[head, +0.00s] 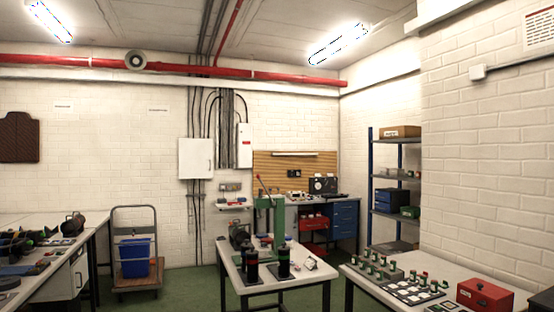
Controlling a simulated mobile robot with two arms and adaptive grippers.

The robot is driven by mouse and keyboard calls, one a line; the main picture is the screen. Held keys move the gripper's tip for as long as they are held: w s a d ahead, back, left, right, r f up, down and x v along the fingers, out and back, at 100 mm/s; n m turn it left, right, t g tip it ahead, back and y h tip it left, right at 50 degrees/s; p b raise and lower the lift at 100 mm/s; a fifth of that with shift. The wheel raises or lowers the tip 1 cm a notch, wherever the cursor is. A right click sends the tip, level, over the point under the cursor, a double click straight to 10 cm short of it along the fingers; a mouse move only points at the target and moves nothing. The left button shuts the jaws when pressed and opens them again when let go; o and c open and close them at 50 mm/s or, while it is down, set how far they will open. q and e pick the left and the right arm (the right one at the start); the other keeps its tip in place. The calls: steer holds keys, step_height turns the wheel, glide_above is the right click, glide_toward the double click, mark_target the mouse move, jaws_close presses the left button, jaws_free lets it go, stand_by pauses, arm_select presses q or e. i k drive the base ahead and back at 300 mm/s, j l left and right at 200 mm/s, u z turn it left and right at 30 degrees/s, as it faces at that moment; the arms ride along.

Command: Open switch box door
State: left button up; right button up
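A white switch box (196,158) hangs on the brick back wall, left of the picture's middle. Its front door looks shut, and a small dark handle shows near its right edge. A second, narrower white box (245,146) with red marks on its front hangs to the right of it, and it also looks shut. I cannot tell from this view which of the two the task means. Neither of my grippers shows in the head view.
A table (233,268) with a green press and dark cylinders stands in front. A trolley (136,289) with a blue crate (134,258) stands left of it. Workbenches line both sides. Green floor is open between the trolley and the middle table.

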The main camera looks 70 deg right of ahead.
mark_target(196, 155)
steer(key=z, duration=1.7)
steer(key=i+u, duration=0.25)
steer(key=i, duration=0.3)
steer(key=i+j, duration=0.15)
steer(key=i, duration=1.15)
steer(key=i+j+u, duration=0.1)
steer(key=i, duration=1.15)
steer(key=i+z, duration=0.1)
steer(key=i, duration=1.6)
steer(key=i+j+z, duration=0.15)
steer(key=i, duration=0.7)
steer(key=i+z, duration=0.2)
steer(key=i, duration=0.35)
steer(key=i+z, duration=0.15)
steer(key=i, duration=0.4)
steer(key=i+j+z, duration=0.2)
steer(key=i, duration=0.35)
steer(key=i+j+z, duration=0.15)
steer(key=i, duration=0.4)
